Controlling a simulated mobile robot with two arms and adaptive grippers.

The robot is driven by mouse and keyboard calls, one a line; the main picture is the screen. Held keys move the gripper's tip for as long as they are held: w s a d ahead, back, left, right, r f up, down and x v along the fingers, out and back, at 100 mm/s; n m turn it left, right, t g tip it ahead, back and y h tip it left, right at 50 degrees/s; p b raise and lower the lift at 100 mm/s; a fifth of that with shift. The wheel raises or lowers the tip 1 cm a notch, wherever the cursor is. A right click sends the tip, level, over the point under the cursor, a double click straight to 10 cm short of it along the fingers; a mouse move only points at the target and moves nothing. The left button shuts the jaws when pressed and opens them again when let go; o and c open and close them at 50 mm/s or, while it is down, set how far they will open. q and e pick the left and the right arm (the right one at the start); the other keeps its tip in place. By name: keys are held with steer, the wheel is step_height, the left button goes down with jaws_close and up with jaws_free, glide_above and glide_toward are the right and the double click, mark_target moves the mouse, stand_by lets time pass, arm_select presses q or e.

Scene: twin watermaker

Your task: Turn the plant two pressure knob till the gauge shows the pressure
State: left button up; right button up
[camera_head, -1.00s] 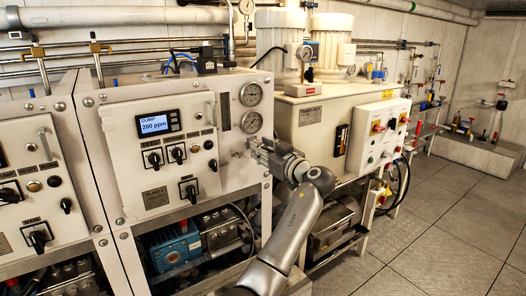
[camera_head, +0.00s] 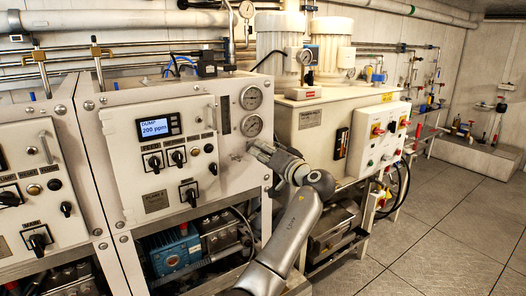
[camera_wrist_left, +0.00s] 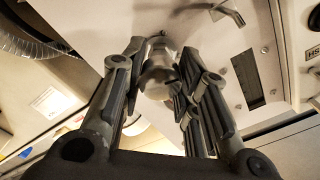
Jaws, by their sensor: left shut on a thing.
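The plant two panel (camera_head: 130,175) is the cream front with a small plate at its lower left. My left gripper (camera_head: 255,149) is at the right edge of this panel, just below two round gauges. The upper gauge (camera_head: 251,97) and lower gauge (camera_head: 252,125) are too small to read. In the left wrist view, my left gripper (camera_wrist_left: 158,88) is shut on a shiny metal pressure knob (camera_wrist_left: 158,72), with fingers on both sides of it. In the head view the knob is mostly hidden by the gripper. My right gripper is in neither view.
The panel has a lit display (camera_head: 154,128) reading "DUMP 200 ppm" and several black switches. A metal handle (camera_wrist_left: 228,13) sticks out near the knob in the wrist view. A switch box (camera_head: 378,140) stands to the right. The floor (camera_head: 430,240) at right is clear.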

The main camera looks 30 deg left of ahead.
arm_select(q)
steer(key=m+p, duration=0.1)
steer(key=m, duration=0.1)
steer(key=m+p, duration=0.1)
steer(key=shift+r+m, duration=0.2)
steer(key=shift+m, duration=0.2)
steer(key=m+p, duration=0.3)
steer(key=m, duration=0.1)
steer(key=shift+m, duration=0.3)
steer(key=m+p, duration=0.5)
steer(key=shift+f+m+p, duration=0.2)
steer(key=shift+m+p, duration=1)
steer(key=shift+m, duration=0.5)
steer(key=o, duration=1)
steer(key=shift+w, duration=0.1)
steer(key=shift+o, duration=0.2)
